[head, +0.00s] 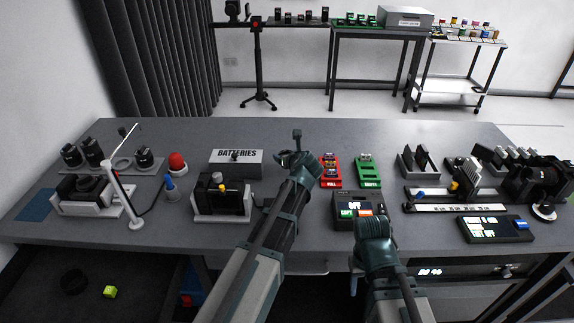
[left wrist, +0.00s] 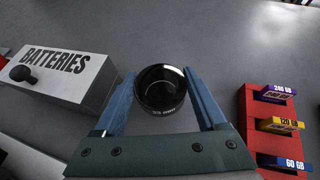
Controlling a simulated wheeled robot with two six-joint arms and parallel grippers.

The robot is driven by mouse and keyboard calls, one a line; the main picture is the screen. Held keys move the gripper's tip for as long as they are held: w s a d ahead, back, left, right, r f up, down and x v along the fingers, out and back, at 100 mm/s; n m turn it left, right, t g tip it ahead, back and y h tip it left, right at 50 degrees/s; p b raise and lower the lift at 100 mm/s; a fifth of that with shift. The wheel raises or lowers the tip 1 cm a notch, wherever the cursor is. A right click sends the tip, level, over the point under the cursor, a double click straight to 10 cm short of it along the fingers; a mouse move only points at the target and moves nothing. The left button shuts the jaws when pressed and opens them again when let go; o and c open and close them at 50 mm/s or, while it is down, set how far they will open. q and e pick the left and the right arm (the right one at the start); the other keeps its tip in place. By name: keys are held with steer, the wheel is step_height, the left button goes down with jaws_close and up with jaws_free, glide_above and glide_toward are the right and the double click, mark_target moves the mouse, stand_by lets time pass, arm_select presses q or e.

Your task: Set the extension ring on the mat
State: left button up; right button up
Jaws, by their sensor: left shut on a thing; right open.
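The extension ring (left wrist: 161,104) is a short black ring with small pale lettering, between the blue fingers of my left gripper (left wrist: 161,100) in the left wrist view. That gripper is shut on it, above the grey table. In the head view, my left gripper (head: 296,158) is near the table's middle, right of the batteries box; the ring is hard to make out there. A flat dark blue mat (head: 37,204) lies at the table's left edge, far from the gripper. My right gripper (head: 376,232) is open near the front edge, its fingers hardly visible.
The grey batteries box (head: 236,170) and a red rack (head: 331,178) flank my left gripper. A white-post lamp (head: 117,195), a camera stand (head: 90,193), a red button (head: 177,162) and a black-and-white device (head: 221,201) stand between it and the mat. The table's back is clear.

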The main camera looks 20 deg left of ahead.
arm_select(q)
steer(key=shift+f+b, duration=1.3)
steer(key=shift+f, duration=0.4)
steer(key=shift+f, duration=0.1)
steer(key=shift+d+f, duration=0.1)
steer(key=shift+f, duration=0.05)
steer(key=o, duration=1.4)
steer(key=shift+c, duration=0.2)
steer(key=shift+r, duration=0.2)
steer(key=shift+s+r, duration=0.15)
steer(key=shift+r, duration=0.05)
steer(key=p+v, duration=0.5)
steer(key=v, duration=0.5)
steer(key=shift+s+d+r, duration=0.15)
steer(key=shift+s, duration=0.1)
steer(key=shift+s+d+r+p, duration=0.2)
steer(key=shift+s+d+p, duration=0.1)
steer(key=shift+s+p, duration=0.15)
